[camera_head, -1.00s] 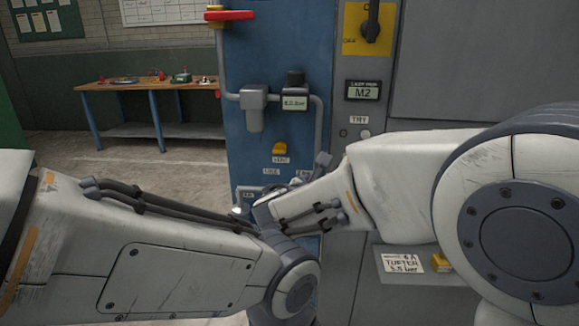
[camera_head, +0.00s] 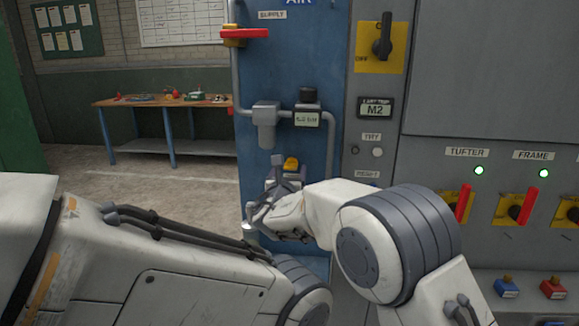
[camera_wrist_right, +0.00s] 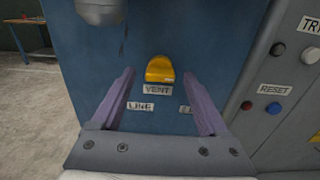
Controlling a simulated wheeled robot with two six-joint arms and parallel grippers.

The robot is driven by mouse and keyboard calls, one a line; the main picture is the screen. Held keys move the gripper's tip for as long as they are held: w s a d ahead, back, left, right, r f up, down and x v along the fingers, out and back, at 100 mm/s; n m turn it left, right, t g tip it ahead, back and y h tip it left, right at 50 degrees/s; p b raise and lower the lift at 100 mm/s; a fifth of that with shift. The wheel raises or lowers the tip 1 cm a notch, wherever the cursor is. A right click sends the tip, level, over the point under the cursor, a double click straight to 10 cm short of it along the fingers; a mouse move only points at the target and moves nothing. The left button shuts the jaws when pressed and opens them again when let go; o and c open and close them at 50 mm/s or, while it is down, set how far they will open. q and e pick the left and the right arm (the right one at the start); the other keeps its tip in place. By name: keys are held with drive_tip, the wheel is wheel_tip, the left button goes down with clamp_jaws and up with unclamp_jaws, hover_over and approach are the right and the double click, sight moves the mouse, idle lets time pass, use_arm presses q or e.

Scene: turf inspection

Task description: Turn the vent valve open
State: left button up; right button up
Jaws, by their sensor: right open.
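The vent valve has a yellow handle (camera_head: 291,163) low on the blue panel (camera_head: 275,80). In the right wrist view the yellow handle (camera_wrist_right: 160,69) sits above a VENT label (camera_wrist_right: 157,90). A LINE label (camera_wrist_right: 140,106) is lower left, and another label is partly covered by a finger. My right gripper (camera_head: 286,176) is open in front of the panel, just below the handle in the head view. In the wrist view the two fingers (camera_wrist_right: 160,80) stand on either side of the handle, with visible gaps. I cannot tell how far the tips are from it. My left gripper is not in view.
A red supply handle (camera_head: 245,34) and grey piping with a gauge display (camera_head: 307,119) are above the vent valve. A grey cabinet with red switches (camera_head: 463,204) stands to the right. A workbench (camera_head: 165,104) is behind left.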

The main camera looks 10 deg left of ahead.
drive_tip(key=shift+w, duration=0.75)
clamp_jaws()
drive_tip(key=shift+f+b, duration=0.15)
drive_tip(key=shift+b, duration=0.4)
drive_tip(key=m+b, duration=1.4)
drive_tip(key=b, duration=0.5)
drive_tip(key=shift+m+b, duration=0.9)
drive_tip(key=shift+m, duration=0.9)
